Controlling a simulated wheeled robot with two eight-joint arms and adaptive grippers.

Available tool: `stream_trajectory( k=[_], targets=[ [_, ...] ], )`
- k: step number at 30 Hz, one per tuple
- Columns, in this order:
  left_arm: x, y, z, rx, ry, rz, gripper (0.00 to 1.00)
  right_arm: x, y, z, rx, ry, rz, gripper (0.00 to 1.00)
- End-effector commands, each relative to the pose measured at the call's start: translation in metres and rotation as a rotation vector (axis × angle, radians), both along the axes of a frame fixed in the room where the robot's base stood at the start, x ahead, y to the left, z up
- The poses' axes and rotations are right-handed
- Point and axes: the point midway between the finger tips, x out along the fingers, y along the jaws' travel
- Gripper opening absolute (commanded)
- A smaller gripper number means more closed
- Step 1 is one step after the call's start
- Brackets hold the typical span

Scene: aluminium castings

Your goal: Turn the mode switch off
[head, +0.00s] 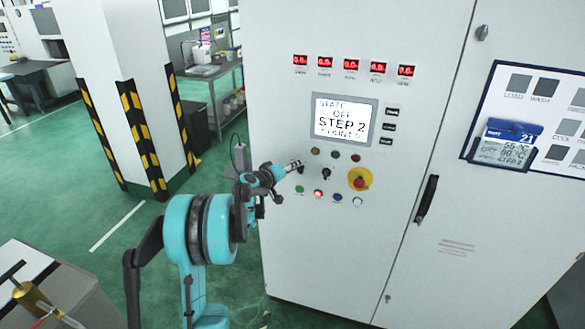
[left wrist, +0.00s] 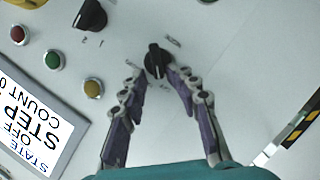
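The control panel on the grey cabinet (head: 410,120) has a black rotary knob (left wrist: 155,57) that shows between my fingers in the left wrist view. Its labels are too blurred to read, so I cannot tell for sure that it is the mode switch. My left gripper (head: 296,165) is at the panel's left side; in the left wrist view its fingers (left wrist: 154,72) are parted, one on each side of the knob. Contact is unclear. A second black knob (head: 326,174), marked 1 and 2, also shows in the left wrist view (left wrist: 91,14). My right gripper is out of view.
The screen (head: 341,119) reads state OFF, step 2, count 0. A red emergency button (head: 360,182) on a yellow disc and several coloured buttons sit near the knobs. A striped pillar (head: 125,90) stands left. A door handle (head: 427,199) is at right.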

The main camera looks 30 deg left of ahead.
Motion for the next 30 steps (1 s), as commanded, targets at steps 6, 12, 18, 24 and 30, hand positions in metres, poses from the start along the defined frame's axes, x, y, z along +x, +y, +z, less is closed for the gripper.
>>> stream_trajectory(
  k=[6,12,18,24,30],
  targets=[
    [-0.003,0.0,0.001,0.0,0.001,0.001,0.3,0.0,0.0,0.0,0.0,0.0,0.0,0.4],
    [-0.031,0.002,0.008,-0.001,-0.001,0.003,0.3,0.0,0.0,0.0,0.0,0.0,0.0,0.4],
    [-0.074,0.005,0.02,0.0,0.0,0.003,0.3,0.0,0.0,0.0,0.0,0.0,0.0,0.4],
    [-0.105,0.006,0.029,-0.001,0.0,0.002,0.3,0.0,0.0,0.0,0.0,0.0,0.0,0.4],
    [-0.116,0.006,0.032,0.0,0.0,0.0,0.3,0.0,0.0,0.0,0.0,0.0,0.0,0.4]
  ],
)
